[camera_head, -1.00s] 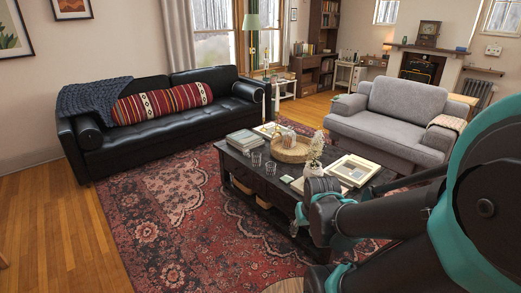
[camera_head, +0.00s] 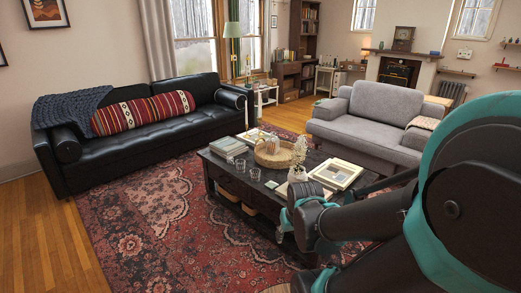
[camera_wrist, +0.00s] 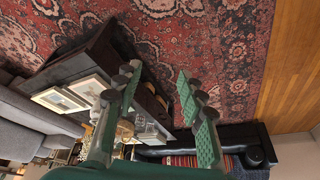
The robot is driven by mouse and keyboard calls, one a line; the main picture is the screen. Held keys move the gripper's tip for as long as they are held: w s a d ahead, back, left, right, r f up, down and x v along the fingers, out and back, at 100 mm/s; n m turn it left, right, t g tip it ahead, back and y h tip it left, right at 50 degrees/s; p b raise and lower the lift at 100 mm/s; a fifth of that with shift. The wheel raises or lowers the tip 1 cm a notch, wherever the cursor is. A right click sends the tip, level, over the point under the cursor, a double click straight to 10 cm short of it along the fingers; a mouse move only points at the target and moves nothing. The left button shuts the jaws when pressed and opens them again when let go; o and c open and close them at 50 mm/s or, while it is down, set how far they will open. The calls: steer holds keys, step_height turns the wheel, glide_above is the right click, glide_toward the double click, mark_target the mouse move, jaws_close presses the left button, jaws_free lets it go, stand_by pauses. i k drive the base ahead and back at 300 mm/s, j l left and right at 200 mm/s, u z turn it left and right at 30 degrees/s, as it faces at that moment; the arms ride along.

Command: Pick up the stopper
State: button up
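I cannot make out a stopper in either view. The dark coffee table (camera_head: 255,187) carries glasses (camera_head: 235,164), a round woven tray (camera_head: 273,158), books (camera_head: 337,174) and a white vase with a plant (camera_head: 298,172); anything as small as a stopper is too small to tell there. My gripper (camera_wrist: 158,92) shows in the wrist view with its green-padded fingers wide apart and nothing between them. The coffee table (camera_wrist: 88,58) appears tilted in the wrist view, beyond the fingers and mostly to their left. In the head view my arm hides the table's right front.
A black sofa (camera_head: 150,150) with a striped bolster (camera_head: 143,113) stands at the left. A grey armchair (camera_head: 365,120) is behind the table at the right. The patterned rug (camera_head: 150,225) is clear in front of the sofa, with bare wood floor (camera_head: 40,250) at the left.

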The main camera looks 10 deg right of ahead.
mark_target(230, 161)
steer(key=i+j, duration=0.15)
steer(key=i, duration=0.95)
steer(key=i+j+u, duration=0.1)
steer(key=i, duration=1.05)
